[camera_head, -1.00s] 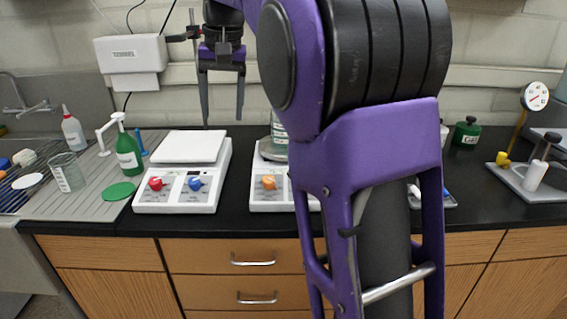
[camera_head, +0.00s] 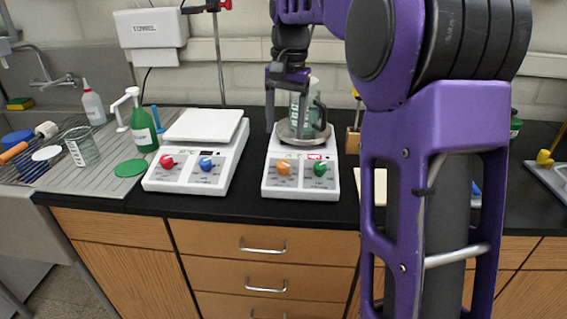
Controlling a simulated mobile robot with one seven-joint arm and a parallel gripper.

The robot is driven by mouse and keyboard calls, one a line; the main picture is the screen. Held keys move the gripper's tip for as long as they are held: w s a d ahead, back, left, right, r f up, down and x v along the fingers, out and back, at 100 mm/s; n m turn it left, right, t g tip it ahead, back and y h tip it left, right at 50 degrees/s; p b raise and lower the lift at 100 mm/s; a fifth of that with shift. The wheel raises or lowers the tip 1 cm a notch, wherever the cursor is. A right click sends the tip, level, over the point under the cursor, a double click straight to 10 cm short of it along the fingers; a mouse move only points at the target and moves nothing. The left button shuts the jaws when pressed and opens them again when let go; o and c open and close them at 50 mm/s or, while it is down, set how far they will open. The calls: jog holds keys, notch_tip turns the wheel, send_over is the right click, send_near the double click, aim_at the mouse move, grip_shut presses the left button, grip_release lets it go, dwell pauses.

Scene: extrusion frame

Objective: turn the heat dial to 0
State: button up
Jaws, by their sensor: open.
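Two white hot-plate-like units stand on the black counter. The right unit (camera_head: 301,192) has an orange dial (camera_head: 284,167) and a green dial (camera_head: 320,169) on its front, with a small red display above them. The left unit (camera_head: 192,181) has a red dial (camera_head: 166,161) and a blue dial (camera_head: 206,163). The dial labels are too small to read, so I cannot tell which is the heat dial. My gripper (camera_head: 288,118) is open, pointing down above the back of the right unit, apart from the dials. Its right finger is hard to make out against the glass vessel.
A glass vessel with a dark handle (camera_head: 304,112) stands on the right unit's round plate. A green bottle (camera_head: 143,128), a glass beaker (camera_head: 82,147) and a green disc (camera_head: 131,168) are at the left. My arm hides much of the right counter. Space before the units is narrow.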

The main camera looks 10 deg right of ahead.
aim_at(283, 163)
jog(key=f, duration=0.4)
jog(key=f+b, duration=0.1)
jog(key=f, duration=0.4)
jog(key=shift+w+a+b, duration=0.15)
jog(key=shift+a+b, duration=0.05)
jog(key=shift+b, duration=0.1)
grip_shut()
